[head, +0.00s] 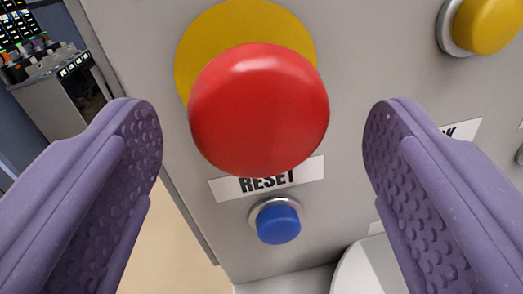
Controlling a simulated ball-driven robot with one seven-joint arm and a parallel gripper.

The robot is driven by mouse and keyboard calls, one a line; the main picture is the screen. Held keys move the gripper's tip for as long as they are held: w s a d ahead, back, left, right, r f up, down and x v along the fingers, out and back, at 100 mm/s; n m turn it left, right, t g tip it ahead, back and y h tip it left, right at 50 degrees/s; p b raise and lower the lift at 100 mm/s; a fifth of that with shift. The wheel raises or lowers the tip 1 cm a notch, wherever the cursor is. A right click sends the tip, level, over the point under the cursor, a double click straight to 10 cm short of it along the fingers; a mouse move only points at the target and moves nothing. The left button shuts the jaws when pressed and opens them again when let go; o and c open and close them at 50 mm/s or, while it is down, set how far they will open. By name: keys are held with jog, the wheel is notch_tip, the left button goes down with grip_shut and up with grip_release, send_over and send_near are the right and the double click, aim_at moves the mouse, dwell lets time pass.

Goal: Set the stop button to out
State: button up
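The stop button is a large red mushroom head (258,108) in front of a round yellow backing plate (215,45) on a grey panel. It stands out toward the camera, and its stem is hidden behind the head. My gripper (262,125) is open, with one purple finger left of the red button and one right of it. Gaps show between the button and both fingers in the picture. Nothing is held. I cannot tell how far the fingertips are from the panel.
A blue button (278,224) sits below a RESET label (266,180). A yellow button (487,24) is at the upper right of the grey panel (375,40). A rounded white object (368,270) is at the bottom. Equipment with lit displays stands beyond the panel's left edge.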

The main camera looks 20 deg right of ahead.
jog(key=v, duration=0.7)
jog(key=shift+s+a+p, duration=0.2)
jog(key=shift+s+p, duration=0.05)
jog(key=shift+p, duration=0.05)
